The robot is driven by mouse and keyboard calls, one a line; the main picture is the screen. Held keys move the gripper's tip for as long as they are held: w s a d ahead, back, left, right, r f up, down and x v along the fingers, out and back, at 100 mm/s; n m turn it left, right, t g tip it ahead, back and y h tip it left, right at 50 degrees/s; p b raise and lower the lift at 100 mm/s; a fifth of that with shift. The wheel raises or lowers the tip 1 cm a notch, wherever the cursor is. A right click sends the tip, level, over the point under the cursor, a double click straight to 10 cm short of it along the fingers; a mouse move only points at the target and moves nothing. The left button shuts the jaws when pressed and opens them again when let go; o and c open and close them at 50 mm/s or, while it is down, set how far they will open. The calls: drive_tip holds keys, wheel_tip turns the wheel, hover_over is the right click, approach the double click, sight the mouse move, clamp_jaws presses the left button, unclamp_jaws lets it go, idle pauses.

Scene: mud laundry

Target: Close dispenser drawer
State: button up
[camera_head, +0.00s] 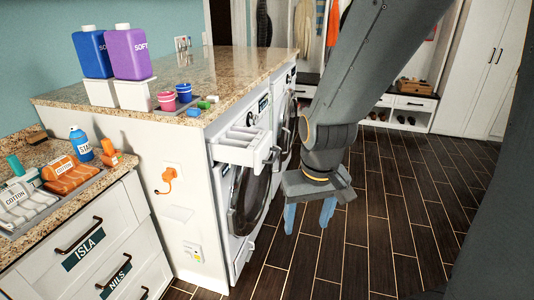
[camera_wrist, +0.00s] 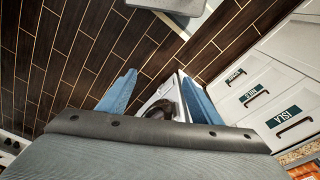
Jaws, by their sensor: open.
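The white dispenser drawer (camera_head: 240,150) stands pulled out from the top left of the front of the nearer washer (camera_head: 256,108) in the head view. Its compartments show from above. My gripper (camera_head: 308,216) hangs to the right of the drawer and lower, over the floor in front of the machines, apart from the drawer. Its two blue fingers point down, are spread and hold nothing. In the wrist view the open fingers (camera_wrist: 157,78) frame a white surface with a dark round part, perhaps the washer door. I cannot pick out the drawer for certain there.
Purple (camera_head: 127,54) and blue (camera_head: 92,54) softener jugs stand on white blocks on the granite counter (camera_head: 225,70), near small cups. A cabinet with labelled drawers (camera_head: 85,250) stands at left; its drawers also show in the wrist view (camera_wrist: 245,78). The dark plank floor (camera_head: 390,220) is clear.

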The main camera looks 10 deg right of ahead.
drive_tip(key=shift+w, duration=0.35)
drive_tip(key=c, duration=0.3)
drive_tip(key=w+m+b, duration=0.1)
drive_tip(key=w+b, duration=0.1)
drive_tip(key=w, duration=0.3)
drive_tip(key=w+m+t+y+b, duration=0.1)
drive_tip(key=w, duration=0.5)
drive_tip(key=shift+d+f+t+b, duration=0.15)
drive_tip(key=shift+t+b, duration=0.15)
drive_tip(key=shift+b, duration=0.1)
clamp_jaws()
drive_tip(key=w+d+r+m+t+y+b, duration=0.1)
drive_tip(key=w+d+r+t+b, duration=0.1)
drive_tip(key=w, duration=0.7)
drive_tip(key=w+d+r+m+t+y+b, duration=0.1)
drive_tip(key=w+d+r+m+t+b, duration=0.15)
drive_tip(key=w, duration=0.55)
drive_tip(key=a+r+p+x, duration=0.1)
drive_tip(key=a+p+x, duration=0.1)
drive_tip(key=x, duration=1)
drive_tip(key=shift+a+f+n+p, duration=0.25)
drive_tip(key=shift+a+n+p, duration=0.1)
drive_tip(key=shift+p, duration=0.15)
drive_tip(key=shift+w+g, duration=0.2)
drive_tip(key=shift+g, duration=0.05)
